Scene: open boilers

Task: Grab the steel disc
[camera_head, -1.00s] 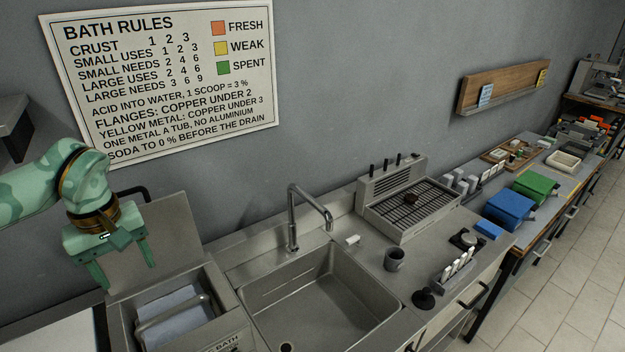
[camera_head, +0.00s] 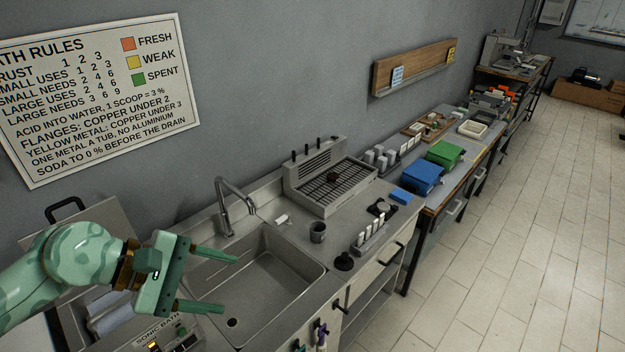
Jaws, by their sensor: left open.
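I cannot make out a steel disc for certain. A small dark round piece (camera_head: 333,178) sits on the grate of the steel machine (camera_head: 322,192), and its material is too small to tell. A flat dark device with a round top (camera_head: 381,207) lies on the counter right of the machine. My left gripper (camera_head: 228,283) is open and empty, its two green fingers pointing right above the left part of the sink (camera_head: 285,278). My right gripper is not in view.
A faucet (camera_head: 238,200) rises behind the sink. A grey cup (camera_head: 318,232), a black knob-like piece (camera_head: 343,261) and a rack of white sticks (camera_head: 370,238) stand on the counter. Blue (camera_head: 424,176) and green (camera_head: 445,153) boxes stand further right. Tiled floor is clear.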

